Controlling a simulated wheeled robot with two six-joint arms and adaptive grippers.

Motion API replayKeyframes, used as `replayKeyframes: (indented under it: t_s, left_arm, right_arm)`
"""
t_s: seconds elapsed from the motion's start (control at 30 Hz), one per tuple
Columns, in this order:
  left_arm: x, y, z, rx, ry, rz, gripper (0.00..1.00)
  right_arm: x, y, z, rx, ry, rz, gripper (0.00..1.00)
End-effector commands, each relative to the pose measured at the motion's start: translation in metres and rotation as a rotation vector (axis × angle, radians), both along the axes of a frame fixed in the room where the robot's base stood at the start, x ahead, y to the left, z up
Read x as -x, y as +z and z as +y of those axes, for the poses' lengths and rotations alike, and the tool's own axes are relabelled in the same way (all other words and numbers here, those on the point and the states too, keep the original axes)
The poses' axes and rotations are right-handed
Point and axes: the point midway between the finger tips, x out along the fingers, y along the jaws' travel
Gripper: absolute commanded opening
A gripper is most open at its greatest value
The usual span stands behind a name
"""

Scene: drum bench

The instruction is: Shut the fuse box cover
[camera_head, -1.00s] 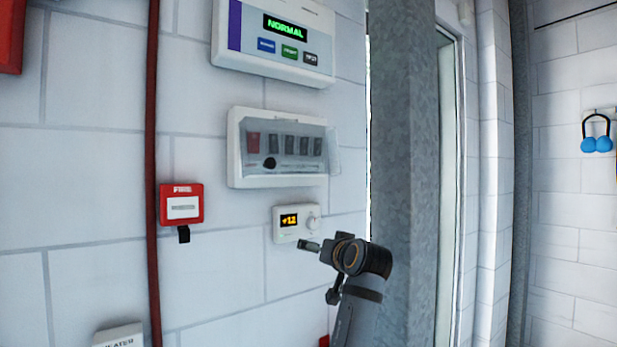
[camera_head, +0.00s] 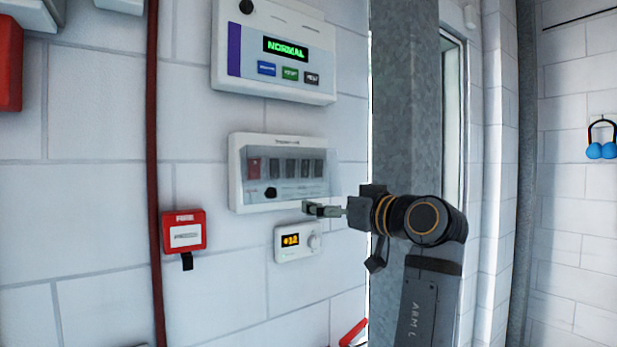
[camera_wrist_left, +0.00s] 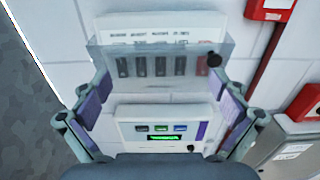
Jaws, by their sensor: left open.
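The fuse box (camera_head: 236,185) is a white wall unit with a row of dark switches and one red one. Its clear cover (camera_head: 334,172) lies in front of the switches, and its right edge juts past the casing, so it stands out from the box. My left gripper (camera_head: 322,210) is open and empty beside the box's lower right corner; contact cannot be told. In the left wrist view the cover (camera_wrist_left: 210,72) spans the space between and beyond the spread fingers (camera_wrist_left: 160,112), with the switches behind it. My right gripper is not in view.
A panel reading NORMAL (camera_head: 285,85) is above the fuse box. A small thermostat (camera_head: 290,245) is just below it, close to my gripper. A red fire call point (camera_head: 184,228) and red pipe (camera_head: 152,130) are to the left. A grey column (camera_head: 402,100) stands to the right.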

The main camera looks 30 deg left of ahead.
Motion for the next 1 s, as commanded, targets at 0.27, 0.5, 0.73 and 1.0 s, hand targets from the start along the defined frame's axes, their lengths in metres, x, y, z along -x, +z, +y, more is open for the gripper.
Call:
replayKeyframes:
  t_s: [0.27,0.5,0.73,1.0]
  left_arm:
    - [-0.021,0.004,0.055,-0.004,0.005,0.002,0.98]
    - [-0.030,0.000,0.073,0.000,0.000,0.001,0.98]
    - [-0.030,-0.001,0.074,0.000,0.000,0.001,0.98]
    - [-0.030,-0.001,0.074,0.000,0.000,0.001,0.64]
  right_arm:
    - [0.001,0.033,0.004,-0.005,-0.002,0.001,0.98]
    - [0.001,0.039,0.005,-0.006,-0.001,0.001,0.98]
    - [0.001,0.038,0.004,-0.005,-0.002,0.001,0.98]
    - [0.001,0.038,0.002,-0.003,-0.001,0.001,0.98]
